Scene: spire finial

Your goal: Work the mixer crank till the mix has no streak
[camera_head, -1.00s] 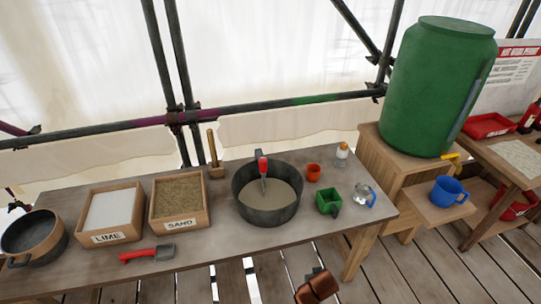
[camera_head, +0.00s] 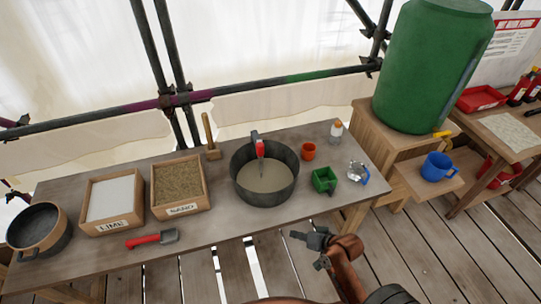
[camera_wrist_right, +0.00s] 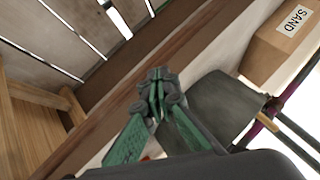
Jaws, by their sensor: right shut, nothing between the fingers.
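The mixer is a dark round pot (camera_head: 264,195) on the workbench, with a pale grey-beige mix (camera_head: 263,176) inside. Its crank has a red grip (camera_head: 260,149) and stands upright at the pot's back. I cannot tell whether the mix has streaks. My right gripper (camera_head: 311,242) is shut and empty, in front of the bench edge, lower right of the pot and apart from the crank. In the right wrist view its green-sided fingers (camera_wrist_right: 157,84) are together, with the dark pot (camera_wrist_right: 218,100) beyond. My left gripper is not in view.
Boxes of lime (camera_head: 115,200) and sand (camera_head: 180,184), a red-handled trowel (camera_head: 152,239) and a mallet (camera_head: 210,138) lie left of the pot. An orange cup (camera_head: 309,151), green scoop (camera_head: 324,180) and glass jug (camera_head: 357,173) stand right. A green barrel (camera_head: 430,70) is beyond.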

